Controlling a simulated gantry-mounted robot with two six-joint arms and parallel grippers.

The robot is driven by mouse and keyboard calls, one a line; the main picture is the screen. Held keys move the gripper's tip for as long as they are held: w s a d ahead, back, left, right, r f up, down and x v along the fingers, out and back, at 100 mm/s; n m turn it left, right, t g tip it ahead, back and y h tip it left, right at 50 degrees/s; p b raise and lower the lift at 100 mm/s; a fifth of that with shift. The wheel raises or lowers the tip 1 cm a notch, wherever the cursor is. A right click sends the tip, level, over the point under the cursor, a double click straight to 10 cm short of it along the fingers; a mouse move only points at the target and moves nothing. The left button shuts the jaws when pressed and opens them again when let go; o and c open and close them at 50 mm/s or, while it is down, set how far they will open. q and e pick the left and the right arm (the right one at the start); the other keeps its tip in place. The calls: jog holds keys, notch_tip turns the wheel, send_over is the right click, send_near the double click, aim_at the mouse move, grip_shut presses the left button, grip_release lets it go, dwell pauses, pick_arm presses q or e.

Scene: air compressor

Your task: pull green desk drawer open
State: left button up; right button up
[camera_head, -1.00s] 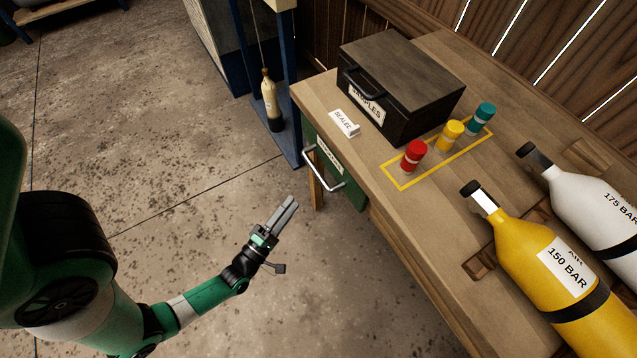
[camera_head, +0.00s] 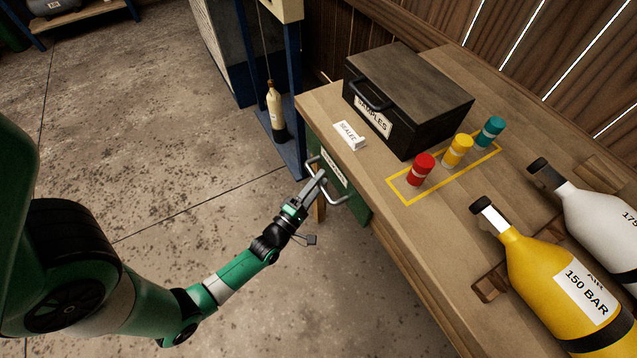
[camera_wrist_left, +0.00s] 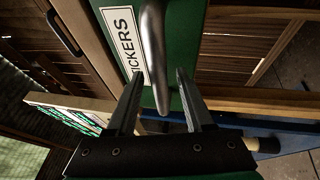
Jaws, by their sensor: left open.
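The green desk drawer (camera_head: 347,196) is set under the wooden desk top at its left edge, and looks shut. Its silver bar handle (camera_head: 338,200) stands out from the front. In the left wrist view the handle (camera_wrist_left: 153,55) runs down between the fingers, in front of the green drawer face (camera_wrist_left: 185,45) with a white "STICKERS" label (camera_wrist_left: 122,45). My left gripper (camera_head: 318,181) is open at the handle, one finger on each side of it; I cannot tell whether they touch it. The left gripper (camera_wrist_left: 155,98) holds nothing. My right gripper is not in view.
On the desk (camera_head: 420,225) are a black samples box (camera_head: 420,95), a white label block (camera_head: 350,134), red, yellow and teal capped jars, and yellow (camera_head: 560,265) and white gas bottles.

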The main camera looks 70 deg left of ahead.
pick_arm(q)
jog(key=shift+c, duration=0.3)
grip_shut()
dwell(1.1)
